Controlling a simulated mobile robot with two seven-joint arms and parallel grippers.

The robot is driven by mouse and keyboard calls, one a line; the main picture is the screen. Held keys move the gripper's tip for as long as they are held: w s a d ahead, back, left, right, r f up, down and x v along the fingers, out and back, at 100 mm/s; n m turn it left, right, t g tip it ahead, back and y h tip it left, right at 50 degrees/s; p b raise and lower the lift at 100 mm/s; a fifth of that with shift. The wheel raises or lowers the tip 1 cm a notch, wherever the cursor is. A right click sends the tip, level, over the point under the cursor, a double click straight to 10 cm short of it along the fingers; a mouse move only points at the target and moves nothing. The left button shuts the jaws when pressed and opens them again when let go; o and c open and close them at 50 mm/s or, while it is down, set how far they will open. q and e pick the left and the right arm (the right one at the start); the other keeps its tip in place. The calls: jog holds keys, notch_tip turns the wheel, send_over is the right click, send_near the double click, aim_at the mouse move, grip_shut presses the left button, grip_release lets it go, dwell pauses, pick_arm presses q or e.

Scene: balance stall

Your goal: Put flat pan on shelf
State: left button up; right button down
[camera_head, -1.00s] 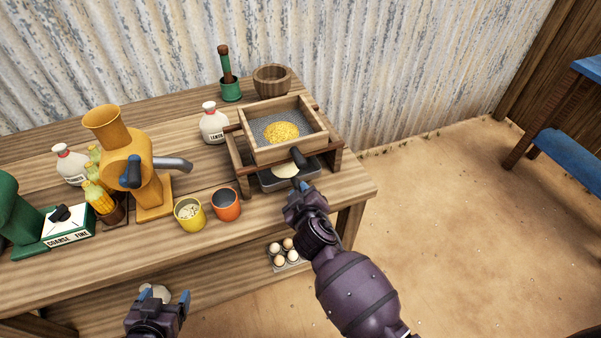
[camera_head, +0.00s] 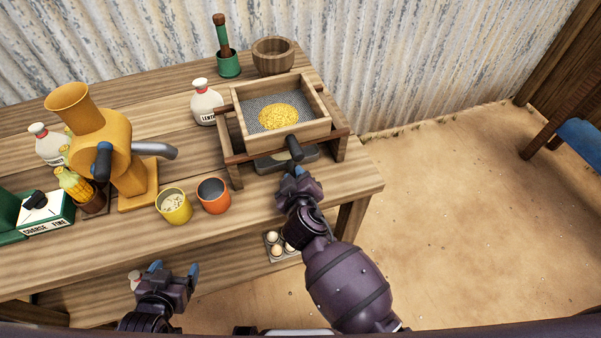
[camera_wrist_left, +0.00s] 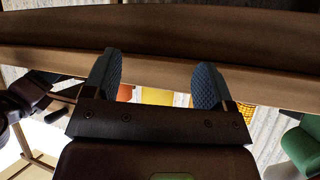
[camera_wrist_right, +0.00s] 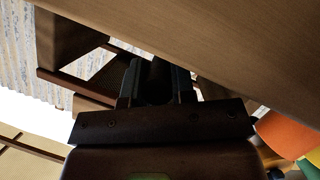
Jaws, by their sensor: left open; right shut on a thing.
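A dark handle (camera_head: 294,147) in the head view rises from my right gripper (camera_head: 294,172) against the front of the wooden sieve box. The gripper is shut on it; the right wrist view shows a dark cylinder between the fingers (camera_wrist_right: 157,85). A dark grey flat thing (camera_head: 272,163) lies below the sieve box; I cannot tell whether it is the flat pan or a tray there. The lower shelf (camera_head: 225,270) runs under the tabletop. My left gripper (camera_head: 174,270) is open and empty in front of the table; its parted fingers show in the left wrist view (camera_wrist_left: 160,85).
The sieve box (camera_head: 262,136) holds yellow grain. Orange (camera_head: 214,203) and yellow (camera_head: 174,213) cups stand left of it, beside the orange grinder (camera_head: 118,155). Eggs in a tray (camera_head: 275,249) sit on the shelf. A pale object (camera_head: 134,281) is beside my left gripper.

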jog(key=shift+w, duration=0.1)
jog(key=shift+a+r, duration=0.1)
jog(key=shift+a, duration=0.05)
jog(key=shift+s, duration=0.2)
jog(key=c, duration=1.4)
grip_release()
jog(key=shift+f, duration=0.2)
jog(key=o, duration=0.4)
pick_arm(q)
jog(key=shift+s+a+f, duration=0.25)
jog(key=shift+s+f, duration=0.05)
jog(key=shift+s, duration=0.2)
pick_arm(e)
jog(key=shift+o, duration=0.2)
pick_arm(q)
jog(key=shift+w, duration=0.1)
